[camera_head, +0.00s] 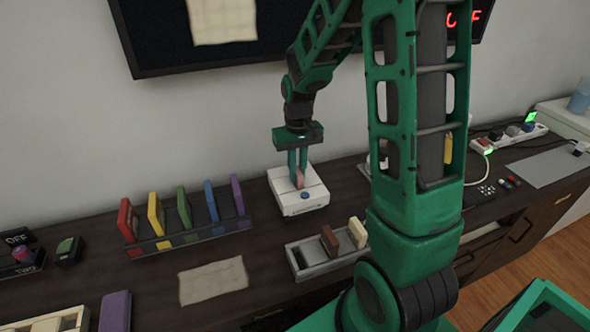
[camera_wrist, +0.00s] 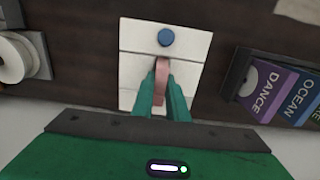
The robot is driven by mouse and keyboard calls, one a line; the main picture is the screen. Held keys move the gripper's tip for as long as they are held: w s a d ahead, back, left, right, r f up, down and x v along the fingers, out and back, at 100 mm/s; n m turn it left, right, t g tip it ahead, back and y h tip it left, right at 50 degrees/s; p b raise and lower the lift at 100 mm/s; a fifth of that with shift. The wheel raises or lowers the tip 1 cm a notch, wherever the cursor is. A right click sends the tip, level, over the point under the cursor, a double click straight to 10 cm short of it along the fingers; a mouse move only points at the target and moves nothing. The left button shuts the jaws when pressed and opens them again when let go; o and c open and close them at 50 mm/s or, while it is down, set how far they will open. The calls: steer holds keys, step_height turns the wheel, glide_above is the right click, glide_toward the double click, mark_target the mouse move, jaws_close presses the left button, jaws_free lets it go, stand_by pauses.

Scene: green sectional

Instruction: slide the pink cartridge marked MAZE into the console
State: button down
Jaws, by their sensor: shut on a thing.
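The console (camera_head: 300,204) is a white box with a blue round button on the dark sideboard by the wall. It also shows in the wrist view (camera_wrist: 188,38) with the button towards the top. My gripper (camera_head: 298,172) is above the console and shut on a pink cartridge (camera_head: 300,179). In the wrist view the pink cartridge (camera_wrist: 162,72) stands on edge between the fingers, over the middle of the console. Its marking cannot be read, and the fingers hide part of it. I cannot tell how far its lower edge is inside the slot.
A rack (camera_head: 190,238) of red, yellow, green, blue and purple cartridges stands left of the console. A grey tray (camera_head: 310,262) with brown and cream cartridges is in front. A paper sheet (camera_head: 213,280) lies front left. My arm hides the part right of the console.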

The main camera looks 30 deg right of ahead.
steer(key=shift+f, duration=0.1)
steer(key=c, duration=1.7)
jaws_free()
steer(key=shift+o, duration=0.2)
step_height(320, 180, up, 11)
steer(key=shift+f, duration=0.15)
